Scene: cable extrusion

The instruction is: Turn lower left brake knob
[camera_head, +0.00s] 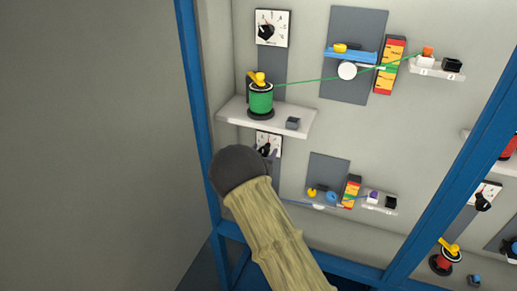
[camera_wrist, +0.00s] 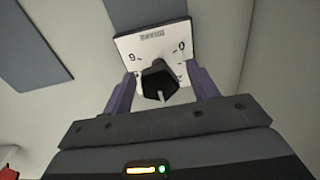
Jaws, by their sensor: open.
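The lower left brake knob (camera_wrist: 157,84) is black, with a light pointer mark, in front of a white dial plate (camera_wrist: 138,48) with printed numbers. In the head view the knob (camera_head: 264,150) and its plate (camera_head: 275,140) show just below the left shelf, partly hidden by my arm. My gripper (camera_wrist: 161,74) is open, with one finger on each side of the knob. Gaps show between the fingers and the knob in the wrist view. I cannot tell whether the fingertips reach past the knob's front face.
A shelf (camera_head: 235,113) with a green spool (camera_head: 261,98) and a small grey block (camera_head: 292,123) stands just above. An upper dial (camera_head: 272,28) is higher on the wall. Blue frame posts (camera_head: 190,60) stand left and right. A lower small shelf (camera_head: 380,205) is to the right.

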